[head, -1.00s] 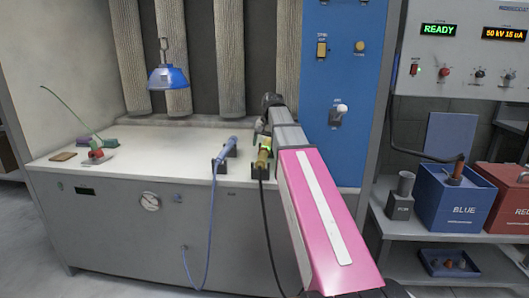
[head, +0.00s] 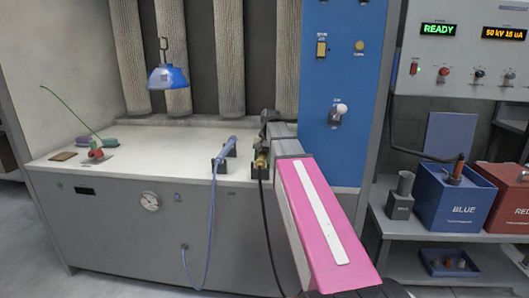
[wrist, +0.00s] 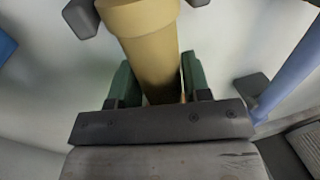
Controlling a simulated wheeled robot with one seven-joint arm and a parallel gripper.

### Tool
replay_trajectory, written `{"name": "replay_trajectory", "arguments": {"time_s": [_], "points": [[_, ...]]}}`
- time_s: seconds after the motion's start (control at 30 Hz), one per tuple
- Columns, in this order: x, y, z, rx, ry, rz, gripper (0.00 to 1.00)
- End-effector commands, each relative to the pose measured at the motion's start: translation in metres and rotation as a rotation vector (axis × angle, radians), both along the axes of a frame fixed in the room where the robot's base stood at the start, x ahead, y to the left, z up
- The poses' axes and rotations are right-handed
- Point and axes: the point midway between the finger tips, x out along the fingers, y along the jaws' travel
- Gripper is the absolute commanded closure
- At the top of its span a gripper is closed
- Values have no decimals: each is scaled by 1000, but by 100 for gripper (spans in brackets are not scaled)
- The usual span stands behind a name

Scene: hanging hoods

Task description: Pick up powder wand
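A tan-yellow wand (head: 261,160) with a black hose rests in black holders at the table's front edge, partly hidden by my arm in the head view. I take it to be the powder wand. In the wrist view the wand (wrist: 152,55) runs between the two green fingers of my gripper (wrist: 158,66). The fingers are on either side of it, with a thin gap at the right finger, so the gripper looks open around it. The head view mostly hides the gripper behind my arm.
A blue wand (head: 225,150) with a blue hose lies in holders just to the left. A blue hood-shaped part (head: 168,78) hangs from a hook above the white table (head: 150,160). A red item (head: 96,153) with a green wire stands at left. The middle of the table is clear.

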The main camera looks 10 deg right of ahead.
Motion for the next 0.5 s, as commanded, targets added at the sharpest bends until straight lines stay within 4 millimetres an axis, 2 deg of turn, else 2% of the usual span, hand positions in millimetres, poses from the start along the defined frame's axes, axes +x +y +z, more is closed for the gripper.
{"name": "replay_trajectory", "arguments": {"time_s": [0.03, 0.07, 0.1, 0.5], "points": [[0, 0, 0, 0, 0, 0, 73], [0, 0, 0, 0, 0, 0, 83], [0, 0, 0, 0, 0, 0, 88], [1, 0, 7, 0, -2, 1, 88]]}}
